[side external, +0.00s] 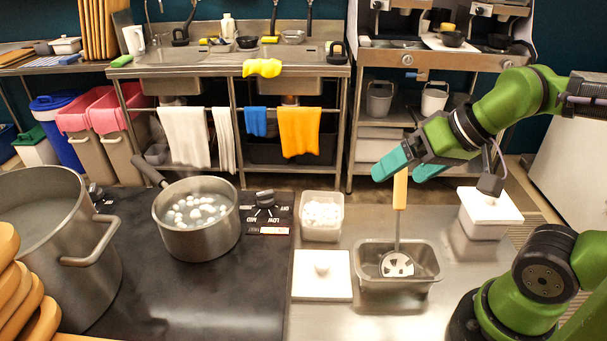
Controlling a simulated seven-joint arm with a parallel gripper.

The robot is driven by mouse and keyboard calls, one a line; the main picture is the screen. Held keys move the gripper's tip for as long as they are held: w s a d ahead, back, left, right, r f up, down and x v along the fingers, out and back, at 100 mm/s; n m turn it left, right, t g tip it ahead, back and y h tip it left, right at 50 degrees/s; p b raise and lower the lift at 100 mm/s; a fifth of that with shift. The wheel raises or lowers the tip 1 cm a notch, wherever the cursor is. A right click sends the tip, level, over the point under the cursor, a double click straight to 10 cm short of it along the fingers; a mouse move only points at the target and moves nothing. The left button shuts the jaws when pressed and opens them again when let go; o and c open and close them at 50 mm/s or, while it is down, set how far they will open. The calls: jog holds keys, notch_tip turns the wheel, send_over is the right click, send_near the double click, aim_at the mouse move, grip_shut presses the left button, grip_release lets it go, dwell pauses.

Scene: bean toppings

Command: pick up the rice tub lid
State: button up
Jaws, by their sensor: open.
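A white square lid with a round knob (322,286) lies flat on the steel counter. It is in front of an open clear tub (321,229) holding white lumps. A second tub (478,228) at the right has a white lid (492,206) on it, partly behind a dark part of my arm. Which lid is the rice tub's I cannot tell for certain. My gripper (399,176), with teal fingers, is open and appears empty, above the counter and to the left of the right tub. The upright handle of a slotted skimmer (400,190) shows between the fingers; contact is unclear.
The skimmer stands in a steel pan (365,284). A steaming pot (200,240) of white balls is on the black stove, with a large pot (90,275) farther left. Wooden pieces (15,290) are stacked at the left edge. The counter's front is clear.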

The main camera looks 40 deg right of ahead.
dwell(0.3)
jog(key=c, duration=0.7)
jog(key=shift+o, duration=0.2)
jog(key=n+g+h, duration=0.1)
jog(key=n+g, duration=0.3)
jog(key=g, duration=0.2)
send_over(323, 262)
notch_tip(323, 262, down, 5)
jog(key=w+g+h, duration=0.1)
jog(key=f, duration=0.9)
jog(key=shift+s+a+f, duration=0.1)
jog(key=shift+a+f, duration=0.1)
jog(key=shift+f, duration=0.2)
jog(key=shift+s+d+f, duration=0.1)
jog(key=shift+s+f, duration=0.1)
jog(key=shift+f, duration=1.4)
jog(key=shift+s+d+f, duration=0.1)
jog(key=shift+s+f, duration=0.05)
jog(key=shift+f, duration=1.4)
